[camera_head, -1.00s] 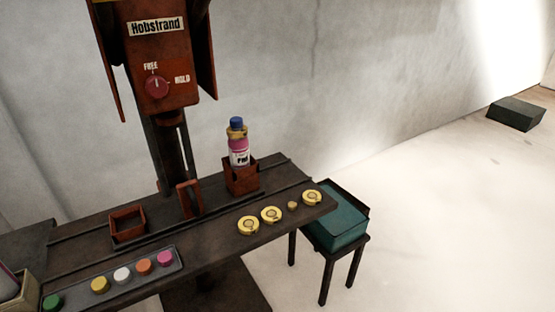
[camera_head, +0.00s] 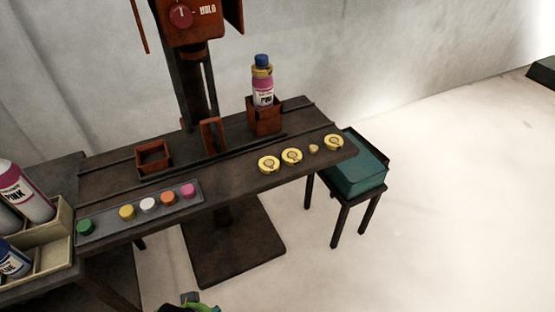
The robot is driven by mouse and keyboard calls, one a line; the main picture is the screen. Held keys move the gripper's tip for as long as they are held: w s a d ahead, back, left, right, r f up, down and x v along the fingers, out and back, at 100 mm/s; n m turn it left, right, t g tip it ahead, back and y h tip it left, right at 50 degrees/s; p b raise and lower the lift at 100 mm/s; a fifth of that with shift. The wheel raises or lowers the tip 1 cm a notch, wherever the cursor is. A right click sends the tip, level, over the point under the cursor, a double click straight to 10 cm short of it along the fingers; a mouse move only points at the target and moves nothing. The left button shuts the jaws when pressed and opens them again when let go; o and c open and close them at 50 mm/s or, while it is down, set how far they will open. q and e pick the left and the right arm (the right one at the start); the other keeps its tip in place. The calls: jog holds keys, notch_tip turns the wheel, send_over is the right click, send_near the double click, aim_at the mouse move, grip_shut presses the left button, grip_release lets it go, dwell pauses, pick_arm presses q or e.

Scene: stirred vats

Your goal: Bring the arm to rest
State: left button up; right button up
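Neither of my grippers can be made out for sure. A small dark piece with green and purple parts (camera_head: 190,301) pokes in at the bottom edge, left of the middle. It is cut off, and I cannot tell whether it belongs to one of my arms. The red-brown machine head (camera_head: 205,25) is cut off by the top edge. Its red knob (camera_head: 181,15) shows beside the word HOLD.
A dark bench (camera_head: 230,165) bears a red holder (camera_head: 265,119) with a pink-labelled bottle (camera_head: 263,88), an empty red box (camera_head: 153,157), yellow discs and a tray (camera_head: 100,231) of coloured caps. A bottle crate (camera_head: 60,225) stands left, a teal-topped stool (camera_head: 357,178) right.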

pick_arm(q)
notch_tip(320, 180, down, 11)
jog(key=s, duration=0.2)
jog(key=s+a+f+g, duration=0.2)
jog(key=s+a+f, duration=0.1)
jog(key=s+f, duration=1.3)
jog(key=shift+s+f, duration=0.3)
jog(key=shift+s, duration=0.2)
